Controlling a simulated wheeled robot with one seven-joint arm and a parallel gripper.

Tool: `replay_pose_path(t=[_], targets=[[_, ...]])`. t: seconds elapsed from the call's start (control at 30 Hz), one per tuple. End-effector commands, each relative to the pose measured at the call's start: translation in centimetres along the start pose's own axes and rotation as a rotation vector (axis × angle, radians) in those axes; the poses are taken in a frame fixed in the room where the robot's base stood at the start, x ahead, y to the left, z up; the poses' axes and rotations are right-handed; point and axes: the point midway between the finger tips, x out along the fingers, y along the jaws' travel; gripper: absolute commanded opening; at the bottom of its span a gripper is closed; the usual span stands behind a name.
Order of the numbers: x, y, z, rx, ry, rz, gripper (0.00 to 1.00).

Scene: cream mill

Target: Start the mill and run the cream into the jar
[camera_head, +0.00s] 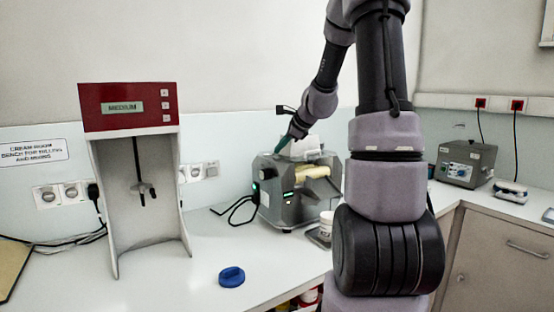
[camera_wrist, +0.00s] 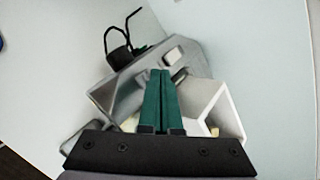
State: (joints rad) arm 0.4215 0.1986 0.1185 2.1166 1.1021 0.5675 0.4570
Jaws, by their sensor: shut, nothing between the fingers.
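The grey mill (camera_head: 277,212) stands on the bench in the middle of the head view, with small green lights on its left face. A white hopper (camera_head: 309,147) sits on top, and pale yellow shows at its front. In the wrist view the mill's grey top (camera_wrist: 193,58) and white hopper wall (camera_wrist: 226,103) lie beneath the fingers. A white jar (camera_head: 326,226) stands at the mill's front right, partly hidden by my arm. My gripper (camera_head: 281,145), with green fingers, is shut and empty above the mill's top left; its fingers also show in the wrist view (camera_wrist: 162,100).
A blue lid (camera_head: 232,277) lies on the open bench in front. A red-topped mixer stand (camera_head: 128,107) reading MEDIUM stands at left. A dark cable runs beside the mill. A grey box (camera_head: 465,163) and a small device (camera_head: 510,192) stand on the right bench.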

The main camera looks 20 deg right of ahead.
Motion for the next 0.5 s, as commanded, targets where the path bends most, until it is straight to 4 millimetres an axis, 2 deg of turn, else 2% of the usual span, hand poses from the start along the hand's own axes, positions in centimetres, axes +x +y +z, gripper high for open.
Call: replay_pose_path(t=[0.5], targets=[[0.58,0.44,-0.44,0.002,0.000,0.001,0.00]])
